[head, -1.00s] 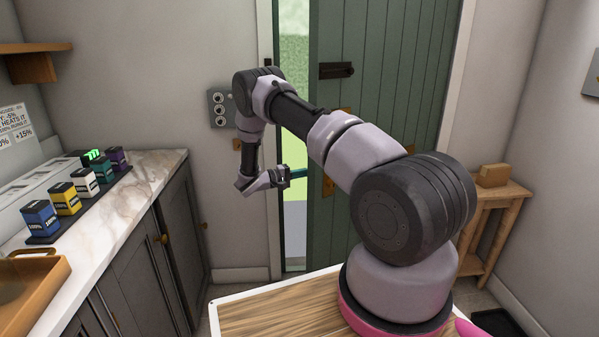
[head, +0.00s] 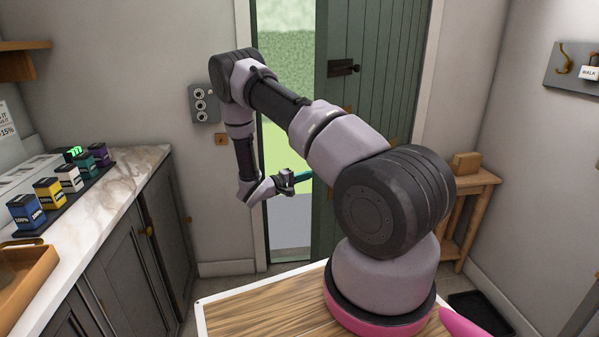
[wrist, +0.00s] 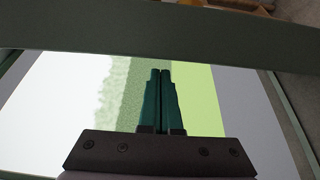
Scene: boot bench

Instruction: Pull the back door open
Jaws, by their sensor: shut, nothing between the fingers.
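The green plank back door (head: 375,45) stands ajar, with a gap on its left side showing grass and paving outside. A dark latch (head: 343,68) sits on its upper part. My gripper (head: 308,175) is at the gap, with its teal fingertips at the door's left edge; I cannot tell from the head view whether they touch it. In the wrist view my gripper's fingers (wrist: 160,72) are together with nothing between them. A grey-green band (wrist: 150,38), probably the door's edge, crosses above the fingertips. My arm hides part of the door.
A marble-topped counter (head: 140,170) with several coloured boxes runs along the left. A switch panel (head: 203,103) is on the wall left of the doorway. A small wooden table (head: 482,180) stands right of the door, and a dark tray (head: 478,310) lies on the floor.

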